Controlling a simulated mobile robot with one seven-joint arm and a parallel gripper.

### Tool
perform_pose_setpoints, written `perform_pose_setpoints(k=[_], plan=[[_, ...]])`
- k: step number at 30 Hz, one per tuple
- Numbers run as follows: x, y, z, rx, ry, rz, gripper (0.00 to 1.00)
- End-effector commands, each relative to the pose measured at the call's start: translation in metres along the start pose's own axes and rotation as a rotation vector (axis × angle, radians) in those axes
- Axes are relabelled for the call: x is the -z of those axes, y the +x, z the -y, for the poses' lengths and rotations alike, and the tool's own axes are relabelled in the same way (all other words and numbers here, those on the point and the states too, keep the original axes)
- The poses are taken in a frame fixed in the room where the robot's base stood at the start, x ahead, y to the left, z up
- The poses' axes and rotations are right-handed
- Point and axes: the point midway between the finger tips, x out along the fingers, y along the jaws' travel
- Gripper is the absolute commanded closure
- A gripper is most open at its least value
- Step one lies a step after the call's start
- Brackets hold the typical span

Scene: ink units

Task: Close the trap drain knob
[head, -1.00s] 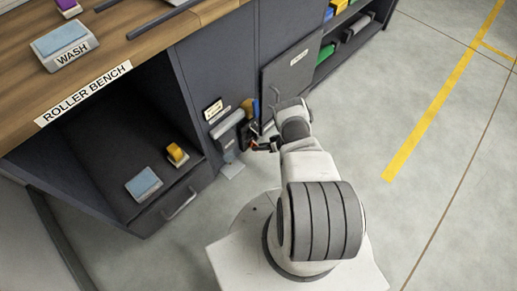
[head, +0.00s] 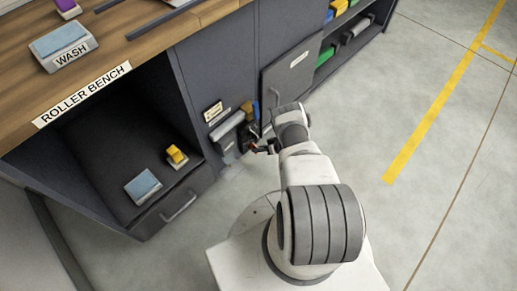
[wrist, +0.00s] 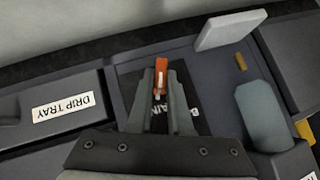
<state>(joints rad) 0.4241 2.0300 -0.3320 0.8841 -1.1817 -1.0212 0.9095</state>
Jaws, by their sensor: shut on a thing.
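The trap drain knob (wrist: 161,66) is a small orange-red handle with a white line. In the wrist view it shows between the fingertips, with the white line running nearly up and down the picture. My gripper (wrist: 161,80) is shut on it. Behind the fingers is a black plate (wrist: 198,122) with white lettering, partly covered by them; "AIN" can be read. In the head view my gripper (head: 262,147) is at the low front of the grey cabinet, and the knob is mostly hidden there.
A drip tray (wrist: 62,107) with a white label lies left in the wrist view. A pale grey flap (wrist: 230,29) and a blue-grey rounded part (wrist: 264,115) are close on the right. The roller bench (head: 150,55) stands left; open floor (head: 440,200) lies right.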

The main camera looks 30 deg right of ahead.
Motion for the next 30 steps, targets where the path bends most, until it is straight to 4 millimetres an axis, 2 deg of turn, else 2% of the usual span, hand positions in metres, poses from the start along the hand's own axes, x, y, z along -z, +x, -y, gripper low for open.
perform_pose_setpoints(k=[21,30], plan=[[0.0011,0.0000,0.0063,-0.243,-0.242,-0.004,1.00],[0.0001,0.0010,0.0060,-0.280,-0.281,-0.001,1.00]])
